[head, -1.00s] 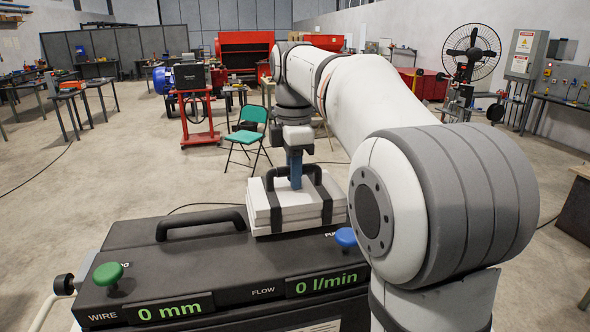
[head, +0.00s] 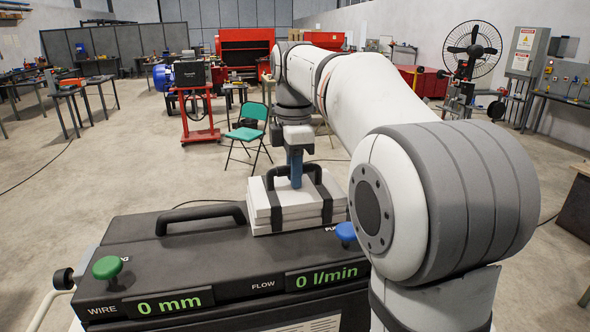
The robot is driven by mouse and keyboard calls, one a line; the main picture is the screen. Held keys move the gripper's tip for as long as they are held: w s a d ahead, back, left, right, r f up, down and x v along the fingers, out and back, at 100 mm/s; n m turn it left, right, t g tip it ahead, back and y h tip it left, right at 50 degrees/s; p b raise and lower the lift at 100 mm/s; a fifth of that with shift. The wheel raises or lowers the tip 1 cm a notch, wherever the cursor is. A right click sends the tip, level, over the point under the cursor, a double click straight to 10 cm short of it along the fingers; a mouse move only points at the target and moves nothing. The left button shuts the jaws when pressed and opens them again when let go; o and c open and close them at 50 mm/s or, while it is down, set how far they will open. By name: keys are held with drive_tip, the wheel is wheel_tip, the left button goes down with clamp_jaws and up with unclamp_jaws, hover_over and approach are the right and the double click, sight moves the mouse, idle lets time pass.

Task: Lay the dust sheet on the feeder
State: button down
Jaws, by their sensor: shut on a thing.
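The dust sheet (head: 262,204) is a folded white bundle with dark straps and a dark carrying handle on top. The feeder (head: 180,262) is the dark box in front, with a wire display reading 0 mm and a flow display reading 0 l/min. My gripper (head: 296,178) is above the bundle, its blue fingers shut on the handle. The bundle is level at the feeder's back right. I cannot tell whether its underside touches the feeder top. My arm hides part of the feeder's right side.
The feeder's own black handle (head: 200,217) stands up left of the bundle. A green knob (head: 107,267) and a blue knob (head: 345,232) stand near its front edge. A green folding chair (head: 246,130) is on the floor behind. Open floor lies to the left.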

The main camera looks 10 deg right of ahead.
drive_tip(key=shift+f, duration=0.1)
drive_tip(key=c, duration=1.2)
unclamp_jaws()
